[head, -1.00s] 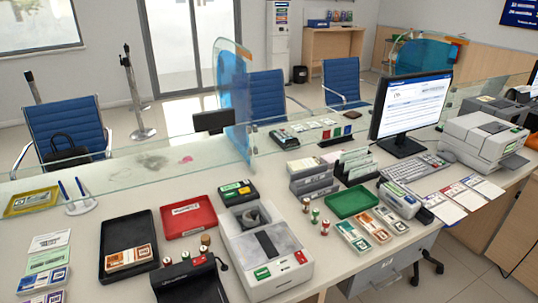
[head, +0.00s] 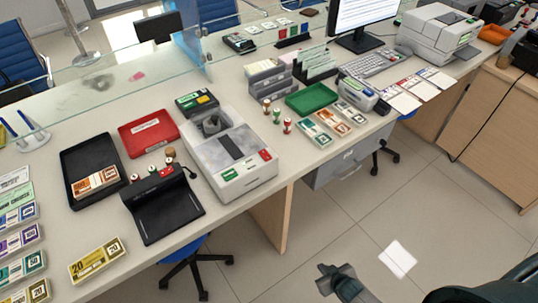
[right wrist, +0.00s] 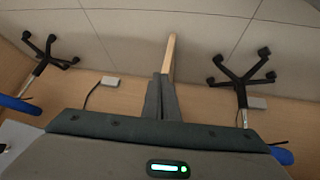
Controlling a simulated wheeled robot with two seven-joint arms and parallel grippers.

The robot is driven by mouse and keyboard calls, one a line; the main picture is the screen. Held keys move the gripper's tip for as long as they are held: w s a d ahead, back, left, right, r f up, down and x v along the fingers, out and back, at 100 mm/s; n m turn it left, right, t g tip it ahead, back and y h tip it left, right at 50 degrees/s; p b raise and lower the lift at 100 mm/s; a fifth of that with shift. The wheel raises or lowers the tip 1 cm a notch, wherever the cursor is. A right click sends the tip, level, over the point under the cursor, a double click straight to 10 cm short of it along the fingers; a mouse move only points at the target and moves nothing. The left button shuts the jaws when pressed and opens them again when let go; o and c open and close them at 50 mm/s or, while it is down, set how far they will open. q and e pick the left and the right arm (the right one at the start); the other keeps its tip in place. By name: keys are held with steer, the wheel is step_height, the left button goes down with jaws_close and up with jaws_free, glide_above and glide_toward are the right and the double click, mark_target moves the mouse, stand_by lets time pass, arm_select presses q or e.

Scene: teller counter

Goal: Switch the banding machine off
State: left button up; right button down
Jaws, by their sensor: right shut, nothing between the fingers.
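The banding machine (head: 218,142) is a pale grey box on the counter in the middle of the head view. It has a dark strip and a round grey part on top. Its front edge carries a green patch (head: 230,175) and a red patch (head: 265,155); their switch state is too small to tell. My right gripper (head: 326,277) is low in front of the counter, over the floor, well apart from the machine. It is shut and empty; its closed fingers also show in the right wrist view (right wrist: 161,92). My left gripper is not in view.
A green tray (head: 311,99) and banknote bundles lie right. Chairs stand under the counter. The floor (head: 370,225) before it is mostly clear.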

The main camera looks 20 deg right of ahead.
steer(key=w+a+r+t+y, duration=0.1)
steer(key=w+r+t, duration=0.1)
steer(key=w+r, duration=0.45)
steer(key=w+a+r+t, duration=0.1)
steer(key=w+a+r, duration=0.15)
steer(key=r, duration=0.65)
steer(key=w+a+r+t+y, duration=0.1)
steer(key=w+r+t, duration=0.1)
steer(key=w+r, duration=0.45)
arm_select(q)
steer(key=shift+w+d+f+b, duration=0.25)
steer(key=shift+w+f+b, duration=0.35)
steer(key=shift+b, duration=0.05)
arm_select(e)
steer(key=s+a+r+t+y, duration=0.1)
steer(key=a+r, duration=0.2)
steer(key=r, duration=1)
steer(key=s+a+r+n+t+y, duration=0.1)
steer(key=a+r+t+y, duration=0.1)
steer(key=r, duration=1.1)
steer(key=shift+s+a+r+n, duration=0.2)
steer(key=shift+a+n, duration=0.1)
steer(key=shift+a, duration=0.45)
